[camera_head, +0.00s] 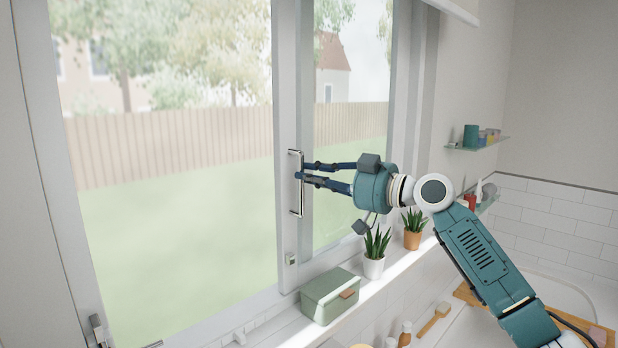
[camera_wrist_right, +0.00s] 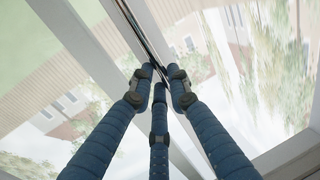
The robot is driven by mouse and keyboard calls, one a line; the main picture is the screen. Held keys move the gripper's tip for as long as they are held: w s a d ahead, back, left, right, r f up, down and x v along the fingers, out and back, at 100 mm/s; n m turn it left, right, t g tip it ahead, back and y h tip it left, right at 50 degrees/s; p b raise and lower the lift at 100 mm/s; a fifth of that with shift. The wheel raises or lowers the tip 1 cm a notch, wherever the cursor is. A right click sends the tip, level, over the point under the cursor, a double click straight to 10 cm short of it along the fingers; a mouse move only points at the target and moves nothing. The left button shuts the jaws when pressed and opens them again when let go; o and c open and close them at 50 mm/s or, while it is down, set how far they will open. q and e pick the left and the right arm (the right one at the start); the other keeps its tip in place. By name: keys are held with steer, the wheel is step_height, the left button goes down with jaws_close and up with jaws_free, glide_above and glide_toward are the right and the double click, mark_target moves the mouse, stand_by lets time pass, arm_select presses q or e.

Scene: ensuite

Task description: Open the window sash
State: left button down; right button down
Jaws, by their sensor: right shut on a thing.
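The window sash (camera_head: 285,238) has a white frame with a tall chrome handle (camera_head: 291,184) on its upright stile. My right gripper (camera_head: 301,174) reaches in from the right, and its blue fingers are shut on the handle. In the right wrist view the fingertips (camera_wrist_right: 164,84) close around the dark, thin handle bar (camera_wrist_right: 147,44). The part of the bar between the fingertips is hidden. A small latch (camera_head: 290,259) sits lower on the stile. Whether the sash stands slightly open cannot be told. My left gripper is not in view.
On the sill under my right arm are a green box (camera_head: 330,297), a plant in a white pot (camera_head: 374,266) and a plant in an orange pot (camera_head: 412,240). Glass shelves (camera_head: 478,146) hold small items at right. A wooden brush (camera_head: 434,320) lies lower down.

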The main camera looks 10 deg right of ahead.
steer(key=c, duration=1.6)
jaws_free()
steer(key=shift+d, duration=0.2)
steer(key=shift+c, duration=0.2)
steer(key=v, duration=1.2)
steer(key=shift+r, duration=0.1)
